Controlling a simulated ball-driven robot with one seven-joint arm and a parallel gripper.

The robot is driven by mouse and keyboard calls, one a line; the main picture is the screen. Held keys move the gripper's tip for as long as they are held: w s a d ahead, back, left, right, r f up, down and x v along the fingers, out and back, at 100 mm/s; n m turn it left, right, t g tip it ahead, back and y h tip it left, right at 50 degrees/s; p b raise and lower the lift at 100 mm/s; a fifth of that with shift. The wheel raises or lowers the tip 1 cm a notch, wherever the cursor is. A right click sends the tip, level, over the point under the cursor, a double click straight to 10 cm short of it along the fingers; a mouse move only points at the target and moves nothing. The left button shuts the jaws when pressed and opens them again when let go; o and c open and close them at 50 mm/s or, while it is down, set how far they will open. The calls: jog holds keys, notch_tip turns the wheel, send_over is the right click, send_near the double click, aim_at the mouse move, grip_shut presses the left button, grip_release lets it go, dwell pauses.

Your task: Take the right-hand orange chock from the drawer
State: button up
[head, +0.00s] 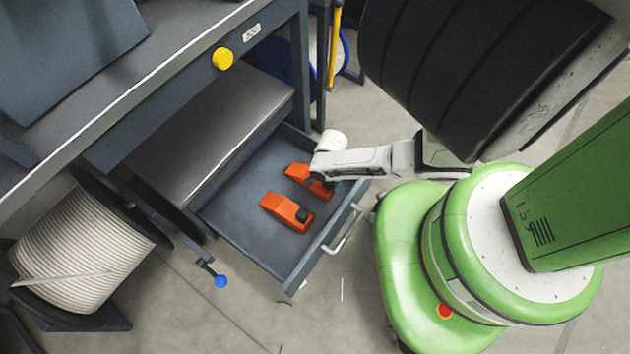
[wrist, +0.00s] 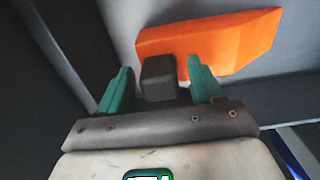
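The open drawer (head: 240,205) holds two orange chocks, each with a dark block on it. The left-hand chock (head: 284,211) lies nearer the front of the picture. The right-hand chock (head: 302,175) lies behind it and further right, partly hidden by my arm. My gripper (head: 336,185) is over the right-hand chock's right end, mostly hidden in the head view. In the wrist view, my gripper (wrist: 159,88) is open. Its green fingers stand either side of the dark block of an orange chock (wrist: 215,42), with a visible gap on each side.
The drawer's front wall and handle (head: 343,231) are close to my gripper. The bench (head: 150,95) with a yellow knob (head: 222,58) overhangs the back left. A cable reel (head: 85,250) stands left, and a blue-tipped lever (head: 221,281) is beside the drawer. Floor is clear below.

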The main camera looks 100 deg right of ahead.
grip_shut()
dwell(0.4)
